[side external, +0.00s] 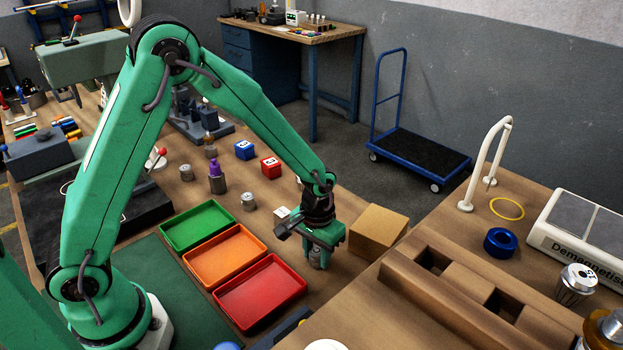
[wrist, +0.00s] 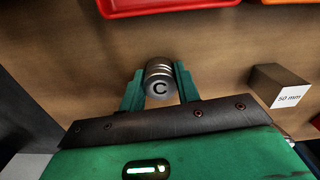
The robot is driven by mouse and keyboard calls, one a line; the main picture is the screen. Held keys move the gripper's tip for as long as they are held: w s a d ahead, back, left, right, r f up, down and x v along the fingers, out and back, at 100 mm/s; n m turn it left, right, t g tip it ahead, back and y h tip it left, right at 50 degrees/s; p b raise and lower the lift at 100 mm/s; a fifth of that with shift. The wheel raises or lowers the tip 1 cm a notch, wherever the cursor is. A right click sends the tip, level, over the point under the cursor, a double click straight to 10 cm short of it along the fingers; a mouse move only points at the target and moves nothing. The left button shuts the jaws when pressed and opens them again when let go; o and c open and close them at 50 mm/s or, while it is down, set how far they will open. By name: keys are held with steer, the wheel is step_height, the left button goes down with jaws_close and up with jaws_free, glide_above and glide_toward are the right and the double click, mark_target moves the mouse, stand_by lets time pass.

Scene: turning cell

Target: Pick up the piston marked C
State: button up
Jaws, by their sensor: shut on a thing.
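The piston marked C (wrist: 160,80) is a grey metal cylinder with ring grooves and a dark letter C on its top. In the wrist view it sits between the two green fingers of my gripper (wrist: 160,90), which are shut on it. In the side view my gripper (side external: 319,255) points down, with the piston (side external: 318,260) partly hidden between its fingers. It is low over the wooden bench, beside the cardboard box. I cannot tell whether the piston touches the bench.
A red tray (side external: 260,318), an orange tray (side external: 201,284) and a green tray (side external: 165,231) lie left of my gripper. A cardboard box (side external: 377,231) stands close on the right. Another metal piston (side external: 248,201) and a red lettered cube (side external: 270,167) stand behind.

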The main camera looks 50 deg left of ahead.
mark_target(317, 253)
steer(key=shift+r, duration=0.15)
steer(key=shift+r, duration=0.55)
steer(key=r, duration=0.3)
steer(key=shift+s+d, duration=0.15)
steer(key=shift+d, duration=0.05)
steer(key=s+d+r, duration=0.6)
steer(key=s+d, duration=0.1)
steer(key=d, duration=0.1)
steer(key=shift+s+r, duration=0.25)
steer(key=shift+s, duration=0.15)
steer(key=shift+r, duration=0.1)
